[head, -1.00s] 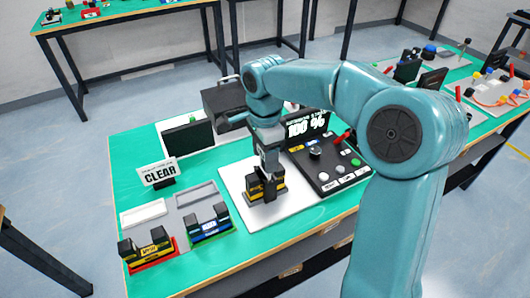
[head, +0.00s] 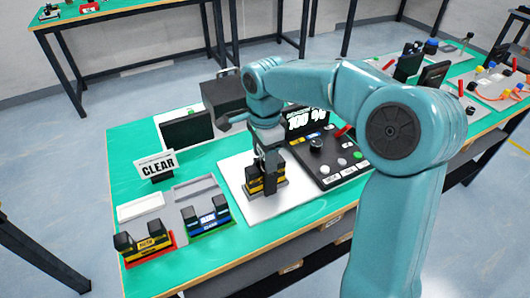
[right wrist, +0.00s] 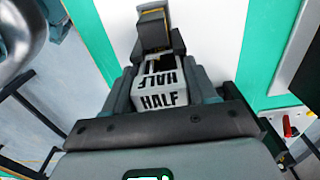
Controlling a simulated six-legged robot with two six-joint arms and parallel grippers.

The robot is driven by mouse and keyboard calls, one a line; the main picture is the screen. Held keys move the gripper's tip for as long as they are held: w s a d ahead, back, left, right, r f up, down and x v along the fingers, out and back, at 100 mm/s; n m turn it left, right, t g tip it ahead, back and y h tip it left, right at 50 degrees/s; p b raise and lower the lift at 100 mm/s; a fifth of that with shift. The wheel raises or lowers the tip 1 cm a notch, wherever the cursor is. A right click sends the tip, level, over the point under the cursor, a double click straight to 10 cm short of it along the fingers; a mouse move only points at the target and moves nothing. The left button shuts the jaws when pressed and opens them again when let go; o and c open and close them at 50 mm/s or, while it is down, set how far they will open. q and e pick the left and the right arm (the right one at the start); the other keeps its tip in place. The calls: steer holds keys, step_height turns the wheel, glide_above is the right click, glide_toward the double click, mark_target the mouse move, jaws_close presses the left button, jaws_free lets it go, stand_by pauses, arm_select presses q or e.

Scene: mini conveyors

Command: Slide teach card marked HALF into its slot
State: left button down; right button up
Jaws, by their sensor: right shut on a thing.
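My right gripper (head: 268,182) points down over the white plate in the middle of the green table. It is shut on the HALF card (right wrist: 163,84), a white block with HALF in black on two faces, seen between the fingers in the right wrist view. A black block with a yellow band (head: 252,187) stands on the plate right at the fingers. A black and yellow piece (right wrist: 153,27) shows just beyond the card in the wrist view. I cannot tell how far the card sits in a slot. My left gripper is not in view.
A control panel (head: 322,170) with knobs and buttons stands right of the gripper. A CLEAR sign (head: 156,165), a yellow-labelled block (head: 147,244) and a blue-labelled block (head: 208,217) stand left. A dark screen (head: 186,129) is behind. The plate's front is clear.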

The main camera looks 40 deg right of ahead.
steer(key=shift+f+b, duration=0.3)
steer(key=shift+f, duration=0.2)
steer(key=o, duration=1.1)
steer(key=shift+r, duration=0.1)
steer(key=shift+o, duration=0.2)
steer(key=shift+r, duration=0.1)
step_height(320, 180, up, 16)
steer(key=p, duration=0.3)
steer(key=shift+p, duration=0.35)
steer(key=shift+r, duration=0.1)
